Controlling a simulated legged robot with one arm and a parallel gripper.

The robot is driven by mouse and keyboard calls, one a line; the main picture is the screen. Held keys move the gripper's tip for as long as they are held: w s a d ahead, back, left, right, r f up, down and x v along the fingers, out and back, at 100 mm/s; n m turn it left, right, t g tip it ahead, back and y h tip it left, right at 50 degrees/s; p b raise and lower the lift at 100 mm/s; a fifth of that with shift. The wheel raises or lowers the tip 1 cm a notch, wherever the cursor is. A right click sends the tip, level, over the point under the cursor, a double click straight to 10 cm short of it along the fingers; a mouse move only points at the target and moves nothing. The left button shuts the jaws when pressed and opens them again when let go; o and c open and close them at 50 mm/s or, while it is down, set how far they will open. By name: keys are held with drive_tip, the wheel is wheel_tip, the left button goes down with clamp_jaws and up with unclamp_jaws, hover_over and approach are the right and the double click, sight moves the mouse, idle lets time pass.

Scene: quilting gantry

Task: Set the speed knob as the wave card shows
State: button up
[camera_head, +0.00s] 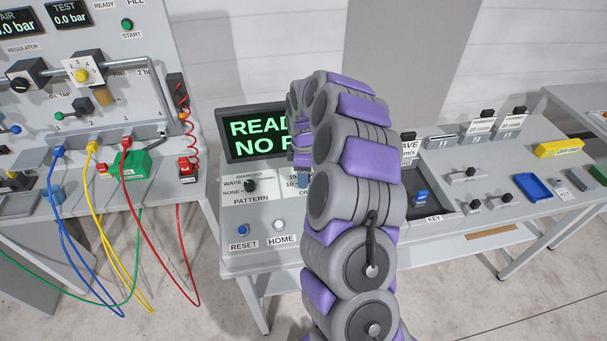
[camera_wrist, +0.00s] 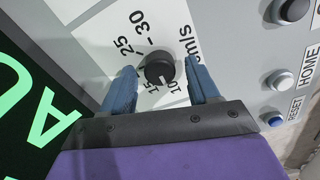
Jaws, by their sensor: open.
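The speed knob (camera_wrist: 159,68) is a black round knob on a white dial. In the head view my arm hides most of this dial. The wave card (camera_head: 409,152) stands right of my arm, partly covered, its value unreadable.
The black pattern knob (camera_head: 250,185) sits left of the speed dial, below the display (camera_head: 255,133). The blue reset button (camera_head: 243,230) and white home button (camera_head: 279,225) are near the front edge. A blue key block (camera_head: 421,197) lies in a dark recess to the right.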

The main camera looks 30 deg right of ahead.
drive_tip(key=shift+f, duration=0.1)
drive_tip(key=c, duration=1)
drive_tip(key=shift+c, duration=0.2)
